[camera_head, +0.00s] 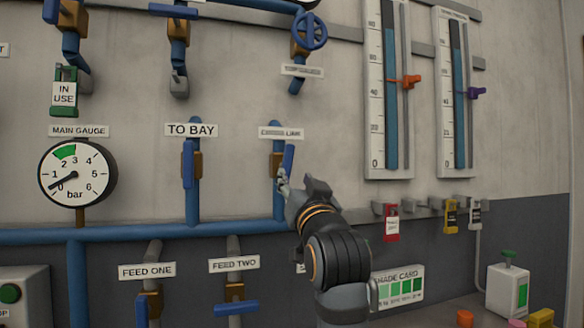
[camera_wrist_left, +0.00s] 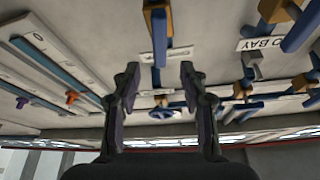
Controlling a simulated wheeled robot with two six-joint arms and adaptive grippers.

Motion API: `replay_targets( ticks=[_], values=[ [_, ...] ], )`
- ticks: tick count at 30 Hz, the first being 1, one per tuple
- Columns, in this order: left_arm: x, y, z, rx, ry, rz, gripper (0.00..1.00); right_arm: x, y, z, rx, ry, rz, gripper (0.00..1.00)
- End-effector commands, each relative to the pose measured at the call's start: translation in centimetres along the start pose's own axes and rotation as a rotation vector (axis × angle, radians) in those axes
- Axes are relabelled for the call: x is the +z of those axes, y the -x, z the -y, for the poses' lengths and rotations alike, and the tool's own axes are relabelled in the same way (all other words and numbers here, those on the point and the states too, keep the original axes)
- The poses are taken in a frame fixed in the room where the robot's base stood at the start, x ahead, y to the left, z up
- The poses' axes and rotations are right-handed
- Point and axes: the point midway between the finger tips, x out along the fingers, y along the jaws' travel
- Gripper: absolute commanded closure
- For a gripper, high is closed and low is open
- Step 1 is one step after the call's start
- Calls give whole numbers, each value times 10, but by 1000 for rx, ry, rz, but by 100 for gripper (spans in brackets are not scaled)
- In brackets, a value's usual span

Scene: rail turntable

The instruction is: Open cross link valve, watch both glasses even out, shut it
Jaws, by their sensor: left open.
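The cross link valve has a brown body (camera_head: 276,165) and a blue lever (camera_head: 287,160), close to upright and slightly tilted, under a label (camera_head: 281,133). My left gripper (camera_head: 284,180) is at the lever's lower end, open. In the left wrist view the lever (camera_wrist_left: 158,38) lies ahead, between the lines of the two open fingers (camera_wrist_left: 158,75); I cannot tell whether they touch it. The left glass (camera_head: 391,100) and right glass (camera_head: 459,95) hold tall blue columns. The left column reaches nearer the frame's top than the right one. My right gripper is out of view.
The To Bay valve lever (camera_head: 188,164) is left of the cross link valve. A blue pipe (camera_head: 150,236) runs below. Orange (camera_head: 405,82) and purple (camera_head: 476,92) markers sit beside the glasses. Hanging tags (camera_head: 391,222) and a shade card (camera_head: 398,286) are lower right.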

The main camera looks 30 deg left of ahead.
Motion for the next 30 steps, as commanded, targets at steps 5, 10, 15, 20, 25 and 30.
replay_targets(
  ticks=[5,10,15,20,25,30],
  values=[
    [-6,-24,2,-2,-7,0,57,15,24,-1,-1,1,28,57],
    [-6,-62,2,-3,-9,0,57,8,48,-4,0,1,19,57],
    [-3,-90,0,1,-4,1,57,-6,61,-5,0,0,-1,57],
    [0,-103,0,2,-2,3,57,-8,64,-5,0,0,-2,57],
    [2,-104,-1,3,1,3,57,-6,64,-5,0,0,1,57],
    [2,-104,-1,3,1,3,65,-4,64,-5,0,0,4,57]
  ],
)
